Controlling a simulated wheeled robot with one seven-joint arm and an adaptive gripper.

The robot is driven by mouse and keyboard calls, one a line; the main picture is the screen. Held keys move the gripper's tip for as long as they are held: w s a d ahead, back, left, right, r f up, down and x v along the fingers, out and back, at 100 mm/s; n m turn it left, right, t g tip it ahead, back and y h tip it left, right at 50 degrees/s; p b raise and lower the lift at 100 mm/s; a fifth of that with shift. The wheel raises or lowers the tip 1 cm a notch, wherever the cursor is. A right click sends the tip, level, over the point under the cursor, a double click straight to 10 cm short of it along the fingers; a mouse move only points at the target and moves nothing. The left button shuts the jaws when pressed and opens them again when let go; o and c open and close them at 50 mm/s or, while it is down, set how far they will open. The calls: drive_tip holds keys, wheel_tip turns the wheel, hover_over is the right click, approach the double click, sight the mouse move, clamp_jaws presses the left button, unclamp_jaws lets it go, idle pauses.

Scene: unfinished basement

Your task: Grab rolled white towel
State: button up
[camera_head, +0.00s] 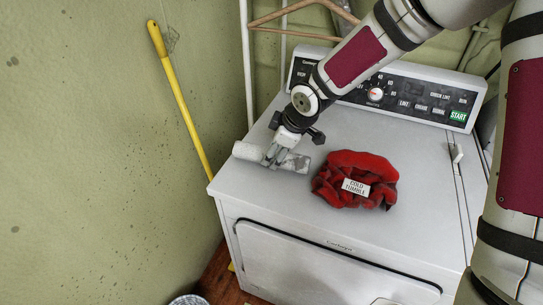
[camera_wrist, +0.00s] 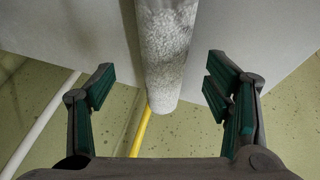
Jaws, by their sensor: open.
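The rolled white towel (camera_head: 248,152) lies on the top of a white dryer, near its left edge, in the head view. My gripper (camera_head: 275,158) is over the towel at the end of my arm and hides part of its middle. In the wrist view the towel (camera_wrist: 168,45) runs from the top edge down between the two fingers, with its rounded end showing. The gripper (camera_wrist: 160,90) is open, with a finger on each side of the towel and a clear gap on both sides.
The white dryer (camera_head: 265,200) has a black control panel (camera_head: 400,97) at its back. A red cloth bundle with a label (camera_head: 350,165) lies right of the towel. A yellow pole (camera_head: 182,100) leans on the green wall. The dryer's front top is clear.

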drive_tip(key=shift+x, duration=1.8)
drive_tip(key=shift+a, duration=0.1)
drive_tip(key=shift+c, duration=0.2)
drive_tip(key=c, duration=1.3)
drive_tip(key=shift+o, duration=0.2)
